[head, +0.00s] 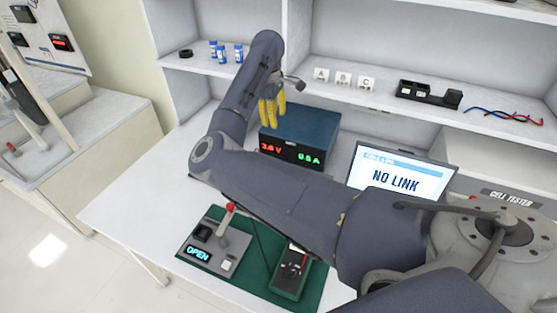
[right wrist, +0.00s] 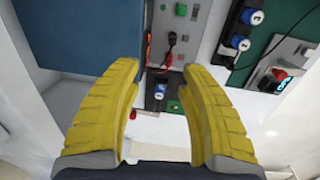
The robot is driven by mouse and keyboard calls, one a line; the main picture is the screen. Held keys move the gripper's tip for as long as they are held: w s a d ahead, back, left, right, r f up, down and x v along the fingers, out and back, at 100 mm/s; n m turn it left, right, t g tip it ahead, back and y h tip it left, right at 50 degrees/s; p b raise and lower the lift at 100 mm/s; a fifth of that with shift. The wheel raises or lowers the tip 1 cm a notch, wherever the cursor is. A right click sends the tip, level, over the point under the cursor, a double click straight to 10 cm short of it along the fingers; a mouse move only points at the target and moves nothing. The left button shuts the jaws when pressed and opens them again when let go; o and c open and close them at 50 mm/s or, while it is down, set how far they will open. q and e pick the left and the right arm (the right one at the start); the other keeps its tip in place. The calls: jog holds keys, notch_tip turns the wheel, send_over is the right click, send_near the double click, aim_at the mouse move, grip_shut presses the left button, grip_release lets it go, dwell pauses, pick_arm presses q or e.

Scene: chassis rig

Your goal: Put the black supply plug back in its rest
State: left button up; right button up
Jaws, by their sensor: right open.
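My right gripper (head: 273,116) hangs with its yellow fingers pointing down beside the dark blue power supply (head: 316,127), which reads 3.6 V and 0.5 A. In the right wrist view its two fingers (right wrist: 160,68) are open and apart, with nothing held between them. Beyond the fingertips is a small dark item with a blue-and-white end (right wrist: 160,91); I cannot tell whether it is the black plug or part of its rest. A dark lead with red parts (right wrist: 171,42) shows above it against a grey panel (right wrist: 178,23). My left gripper is out of view.
A green mat (head: 236,288) holds a lever box (head: 202,254) reading OPEN and another device (head: 290,272), partly behind my right arm. The screen (head: 395,180) reads NO LINK. Shelf items include a black holder (head: 430,95) and red and blue leads (head: 505,115).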

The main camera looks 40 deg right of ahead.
jog(key=shift+y, duration=0.6)
jog(key=f, duration=0.5)
jog(key=a+f, duration=0.1)
jog(key=f, duration=0.8)
jog(key=shift+s+a+f, duration=0.25)
jog(key=shift+s+f, duration=0.05)
jog(key=shift+s, duration=0.05)
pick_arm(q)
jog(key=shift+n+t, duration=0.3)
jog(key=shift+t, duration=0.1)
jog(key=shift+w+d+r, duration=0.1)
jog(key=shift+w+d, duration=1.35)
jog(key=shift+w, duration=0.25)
pick_arm(e)
jog(key=shift+w+d+f, duration=0.1)
jog(key=shift+f, duration=3)
grip_shut()
